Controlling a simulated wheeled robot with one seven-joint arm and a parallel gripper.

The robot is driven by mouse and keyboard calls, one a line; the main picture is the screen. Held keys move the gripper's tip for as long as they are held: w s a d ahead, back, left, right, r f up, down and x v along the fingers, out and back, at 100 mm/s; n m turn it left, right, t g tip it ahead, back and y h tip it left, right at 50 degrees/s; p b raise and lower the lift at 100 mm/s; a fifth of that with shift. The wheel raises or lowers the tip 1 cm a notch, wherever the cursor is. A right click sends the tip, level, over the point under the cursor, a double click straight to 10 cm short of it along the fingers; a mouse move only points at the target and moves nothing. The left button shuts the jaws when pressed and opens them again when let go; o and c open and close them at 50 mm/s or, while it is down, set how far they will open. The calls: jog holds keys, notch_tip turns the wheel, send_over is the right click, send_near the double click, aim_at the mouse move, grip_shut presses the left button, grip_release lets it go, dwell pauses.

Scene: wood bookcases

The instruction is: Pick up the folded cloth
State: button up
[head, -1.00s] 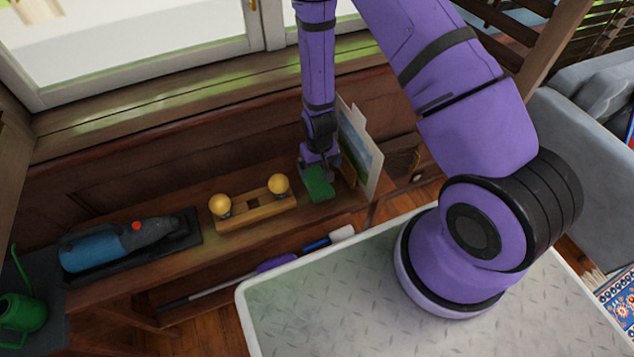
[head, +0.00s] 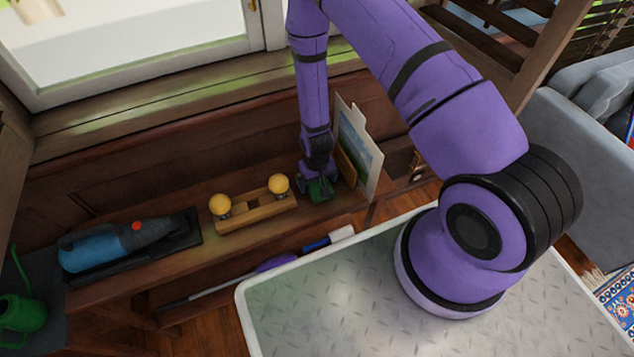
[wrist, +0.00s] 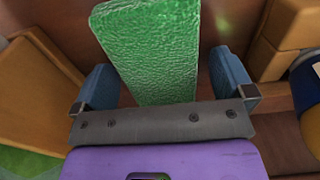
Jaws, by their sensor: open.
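The folded cloth (head: 321,190) is green and lies on the wood shelf, partly hidden under my gripper in the head view. In the wrist view the cloth (wrist: 152,50) is a textured green slab between my fingers, running up past the top edge. My gripper (head: 318,192) is over it, pointing down. In the wrist view my gripper (wrist: 164,85) is open, with one blue-grey finger on each side of the cloth and a gap visible on both sides.
A wooden stand with two yellow balls (head: 250,206) is just left of my gripper. A picture panel (head: 360,150) leans close on the right. A blue handheld vacuum (head: 110,243) lies further left. The window ledge (head: 170,97) runs behind.

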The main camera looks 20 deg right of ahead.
jog(key=shift+c, duration=0.5)
jog(key=c, duration=0.8)
jog(key=shift+r, duration=5)
